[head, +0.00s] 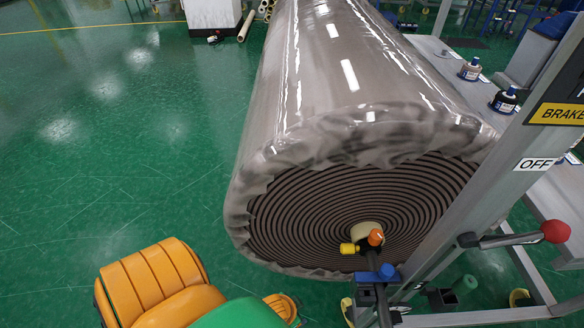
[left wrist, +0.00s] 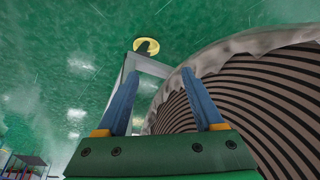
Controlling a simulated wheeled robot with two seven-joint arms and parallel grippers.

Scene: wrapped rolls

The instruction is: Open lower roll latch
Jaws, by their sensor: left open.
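The large wrapped roll (head: 330,95) shows its spiral end (head: 310,215) toward me. At its core is a pale hub (head: 366,231) with a yellow knob (head: 348,248) and an orange knob (head: 376,237). No latch shows there.
A slanted grey post (head: 475,195) with a brake sign (head: 560,113), an OFF label (head: 538,163) and a red-ball lever (head: 554,232) stands right of the roll. Bottles (head: 505,100) stand on a shelf behind it. Green floor (head: 110,160) is clear at left.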

